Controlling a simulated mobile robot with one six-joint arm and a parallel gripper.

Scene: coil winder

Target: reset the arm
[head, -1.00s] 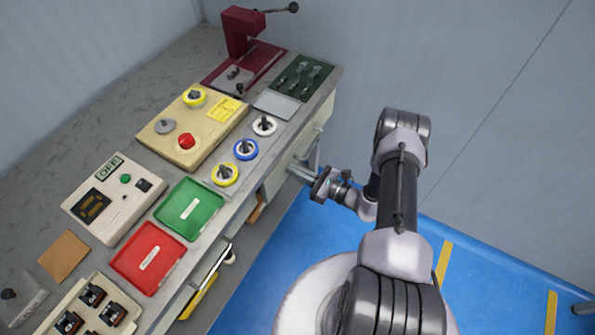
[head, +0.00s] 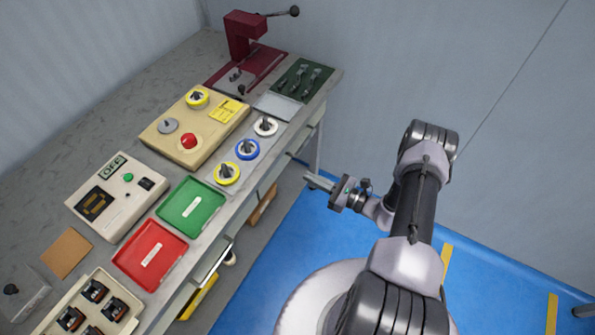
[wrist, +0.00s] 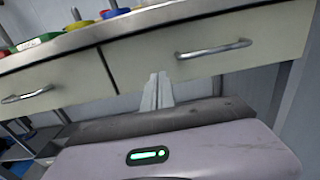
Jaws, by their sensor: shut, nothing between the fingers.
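My gripper (head: 319,182) is to the right of the bench's front edge in the head view, over the blue floor and apart from the bench. In the wrist view my gripper (wrist: 157,90) points toward the bench front, with its fingers together and nothing between them. Behind the fingers are two drawer fronts with metal handles, a right handle (wrist: 213,49) and a left handle (wrist: 27,94). Both drawers look closed in the wrist view.
The bench (head: 60,135) holds a green tray (head: 176,213), a red tray (head: 135,268), a beige control box (head: 165,150), a white switch box (head: 122,217) and a dark red press (head: 243,45). Blue floor (head: 310,225) is free between bench and arm.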

